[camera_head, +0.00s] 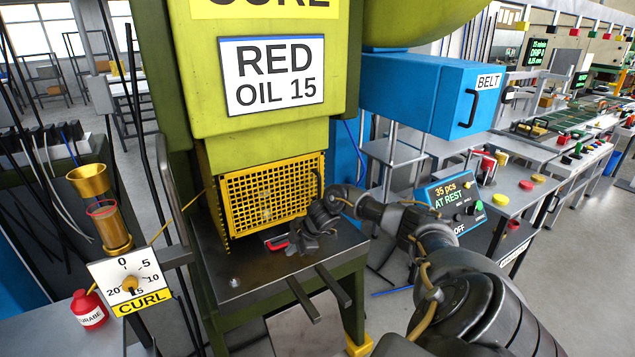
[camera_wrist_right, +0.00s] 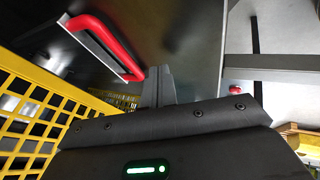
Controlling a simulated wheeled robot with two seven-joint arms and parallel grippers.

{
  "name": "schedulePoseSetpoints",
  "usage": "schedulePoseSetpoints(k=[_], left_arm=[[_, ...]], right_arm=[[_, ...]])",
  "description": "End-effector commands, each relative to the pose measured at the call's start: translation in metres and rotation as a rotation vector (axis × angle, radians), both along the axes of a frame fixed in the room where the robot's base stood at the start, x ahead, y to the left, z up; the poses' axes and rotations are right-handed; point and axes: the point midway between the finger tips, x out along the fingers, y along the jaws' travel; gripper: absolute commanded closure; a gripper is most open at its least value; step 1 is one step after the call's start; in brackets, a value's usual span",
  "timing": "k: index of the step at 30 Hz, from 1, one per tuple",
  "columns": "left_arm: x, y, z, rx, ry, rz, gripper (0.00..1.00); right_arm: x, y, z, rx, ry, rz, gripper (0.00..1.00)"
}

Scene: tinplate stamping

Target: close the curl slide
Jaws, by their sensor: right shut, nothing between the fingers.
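The curl press (camera_head: 265,120) is green, with a yellow mesh guard (camera_head: 275,192) over its opening. A red handle (camera_head: 277,241), which looks like the slide's, sits low at the foot of the guard on the dark press table (camera_head: 240,285). In the right wrist view the red handle (camera_wrist_right: 108,48) runs along a grey strip beside the mesh. My right gripper (camera_head: 303,243) is just right of the handle. Its closed fingers (camera_wrist_right: 157,85) hold nothing and appear close to the handle's near end; contact cannot be told. How far the slide stands out is unclear. My left gripper is not in view.
Two dark bars (camera_head: 318,292) stick out from the table's front. A CURL dial (camera_head: 131,283), a brass cup post (camera_head: 100,205) and a red can (camera_head: 89,309) stand at left. A blue BELT box (camera_head: 425,92) and a control panel (camera_head: 455,202) are at right.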

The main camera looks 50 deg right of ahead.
Motion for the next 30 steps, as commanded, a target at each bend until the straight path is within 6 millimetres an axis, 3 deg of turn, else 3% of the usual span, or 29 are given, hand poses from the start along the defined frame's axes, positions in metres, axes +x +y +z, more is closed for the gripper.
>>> schedulePoseSetpoints(k=[1, 9, 15, 30], left_arm=[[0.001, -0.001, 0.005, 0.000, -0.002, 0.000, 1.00], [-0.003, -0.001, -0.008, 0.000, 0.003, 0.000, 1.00], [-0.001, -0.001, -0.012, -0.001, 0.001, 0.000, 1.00], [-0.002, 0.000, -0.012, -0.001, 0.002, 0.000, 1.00]], right_arm=[[-0.004, 0.003, 0.010, -0.001, -0.002, 0.008, 1.00], [-0.035, -0.006, 0.055, 0.000, 0.002, 0.012, 1.00], [-0.049, -0.010, 0.076, 0.002, 0.004, 0.010, 1.00], [-0.053, -0.010, 0.081, 0.005, 0.006, 0.011, 1.00]])
